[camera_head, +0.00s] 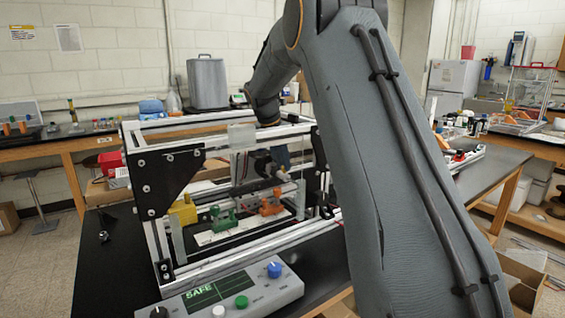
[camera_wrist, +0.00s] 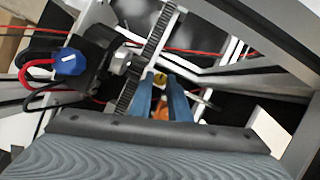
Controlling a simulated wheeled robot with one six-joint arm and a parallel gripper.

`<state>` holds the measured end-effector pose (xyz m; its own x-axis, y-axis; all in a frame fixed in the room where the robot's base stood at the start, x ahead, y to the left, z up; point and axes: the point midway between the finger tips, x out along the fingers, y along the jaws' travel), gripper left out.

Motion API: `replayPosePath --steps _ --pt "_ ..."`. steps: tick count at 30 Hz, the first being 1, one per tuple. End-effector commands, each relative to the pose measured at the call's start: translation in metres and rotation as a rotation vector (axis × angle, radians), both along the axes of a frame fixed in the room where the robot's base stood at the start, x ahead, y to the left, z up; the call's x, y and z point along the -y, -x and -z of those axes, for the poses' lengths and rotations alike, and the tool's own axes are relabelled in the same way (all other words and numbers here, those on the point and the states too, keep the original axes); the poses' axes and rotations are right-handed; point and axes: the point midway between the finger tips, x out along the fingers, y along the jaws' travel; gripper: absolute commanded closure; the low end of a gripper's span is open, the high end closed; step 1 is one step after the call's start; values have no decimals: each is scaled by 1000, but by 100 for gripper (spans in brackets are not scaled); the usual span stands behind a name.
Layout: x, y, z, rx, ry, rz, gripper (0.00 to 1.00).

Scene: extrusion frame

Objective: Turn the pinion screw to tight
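In the wrist view, the blue fingers of my gripper (camera_wrist: 160,84) point at a small yellow, brass-like round head (camera_wrist: 160,78), which looks like the pinion screw. The head shows between the two fingertips, close to both. I cannot tell whether the fingers press on it or it sits just beyond them. A dark toothed rack (camera_wrist: 155,45) runs diagonally beside the fingertips. My fingertips and the screw are too small and too covered to make out there.
A blue knob (camera_wrist: 68,62) on a black unit with red wires is left of my fingers. Extrusion bars (camera_wrist: 245,72) run close on the right. In the head view, green (camera_head: 222,219) and orange (camera_head: 270,204) parts sit inside the frame; a console reading SAFE (camera_head: 250,290) stands before it.

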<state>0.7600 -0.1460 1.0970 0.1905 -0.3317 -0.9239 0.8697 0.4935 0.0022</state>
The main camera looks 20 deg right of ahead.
Motion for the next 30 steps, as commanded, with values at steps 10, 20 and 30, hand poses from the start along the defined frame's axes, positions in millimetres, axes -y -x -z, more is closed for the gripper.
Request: replayPosePath --steps 10,20,30 --pt "-1 0 0 -3 0 53 100" --pt "-1 -3 -1 -3 1 288 100" --pt "-1 -7 -1 -3 2 613 100"
